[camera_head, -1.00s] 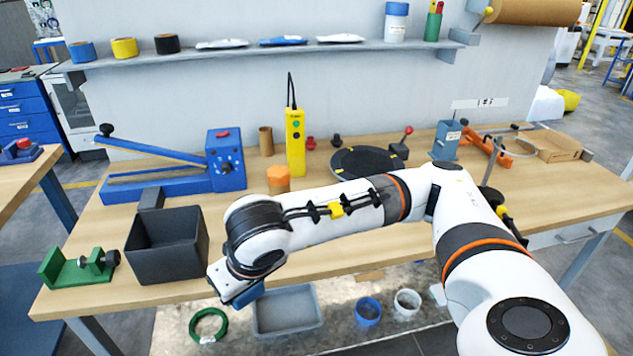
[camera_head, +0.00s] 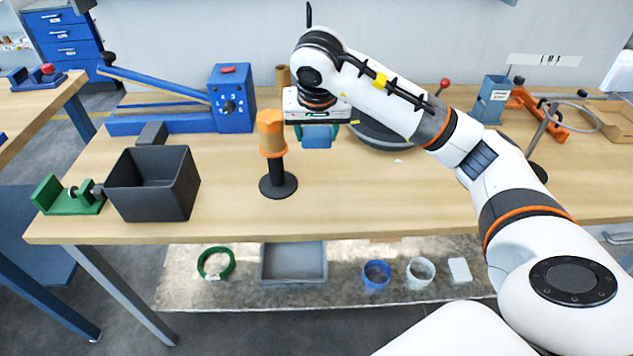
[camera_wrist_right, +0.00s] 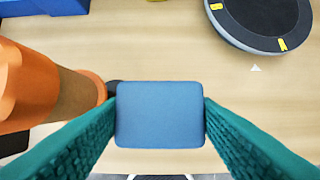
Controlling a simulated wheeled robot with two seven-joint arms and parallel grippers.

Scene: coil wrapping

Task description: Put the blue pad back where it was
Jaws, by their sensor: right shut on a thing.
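My right gripper (camera_head: 318,133) is shut on the blue pad (camera_head: 316,142). It holds the pad over the wooden bench, just right of an orange-topped post on a black base (camera_head: 277,160). In the right wrist view, the pad (camera_wrist_right: 160,114) sits between the two green finger pads of the gripper (camera_wrist_right: 160,122), touched on both sides. Whether the pad touches the bench top is hard to tell. My left gripper is not in view.
The orange post (camera_wrist_right: 28,90) stands close left of the gripper. A round black turntable (camera_wrist_right: 266,18) lies behind and right. A black bin (camera_head: 152,190), a green clamp (camera_head: 70,198) and a blue sealer (camera_head: 230,98) are to the left. The bench front (camera_head: 400,210) is clear.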

